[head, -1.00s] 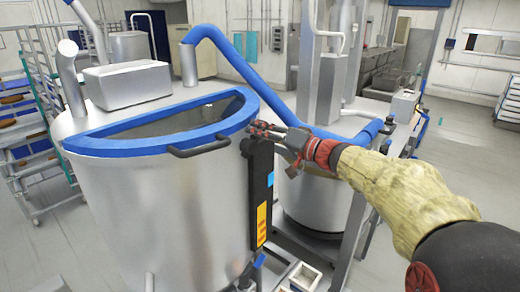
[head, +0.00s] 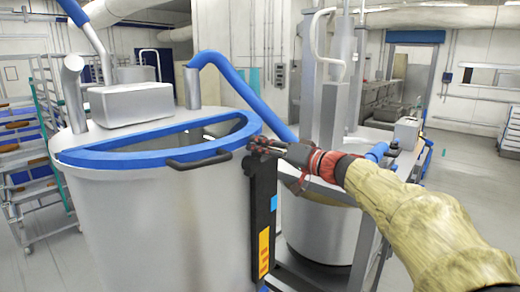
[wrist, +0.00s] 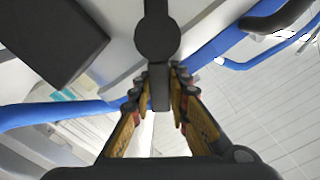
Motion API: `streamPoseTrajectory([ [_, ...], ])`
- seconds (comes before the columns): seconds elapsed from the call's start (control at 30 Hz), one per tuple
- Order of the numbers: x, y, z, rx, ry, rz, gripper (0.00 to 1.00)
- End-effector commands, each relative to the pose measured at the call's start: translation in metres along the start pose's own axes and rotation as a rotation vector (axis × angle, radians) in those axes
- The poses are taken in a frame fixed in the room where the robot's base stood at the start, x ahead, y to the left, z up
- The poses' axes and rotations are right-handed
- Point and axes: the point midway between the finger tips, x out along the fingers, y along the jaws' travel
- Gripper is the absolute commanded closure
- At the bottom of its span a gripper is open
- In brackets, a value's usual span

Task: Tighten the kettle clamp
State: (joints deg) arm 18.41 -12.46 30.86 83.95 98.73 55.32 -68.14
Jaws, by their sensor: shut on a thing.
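The kettle (head: 160,225) is a large steel vessel with a blue-rimmed half-round opening (head: 100,158) and a dark handle (head: 198,160) at its front. My gripper (head: 256,145) is at the right end of the blue rim, above a black upright box. In the wrist view, my gripper (wrist: 160,74) is shut on a dark grey part, apparently the kettle clamp (wrist: 157,35), with a round head and a narrow stem. The fingers press on the stem from both sides. In the head view the gripper hides the clamp.
The black box (head: 263,205) with blue and orange labels stands against the kettle's right side. A second steel vessel (head: 325,230) is behind my arm. A blue pipe (head: 240,90) crosses above. A rack (head: 35,155) stands left; open floor (head: 465,190) lies right.

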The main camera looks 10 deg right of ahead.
Motion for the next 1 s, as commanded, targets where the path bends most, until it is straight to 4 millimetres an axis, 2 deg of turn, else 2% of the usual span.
streamPoseTrajectory([
  [0.13,0.000,0.003,0.004,0.003,-0.006,0.003,1.00],
  [0.17,0.000,0.003,0.004,0.003,-0.006,0.003,0.82],
  [0.47,0.000,0.002,0.002,0.002,-0.002,0.001,0.65],
  [0.83,-0.003,0.001,0.000,0.001,0.000,0.001,0.64],
  [1.0,-0.025,0.001,-0.001,0.000,0.002,0.002,0.64],
])
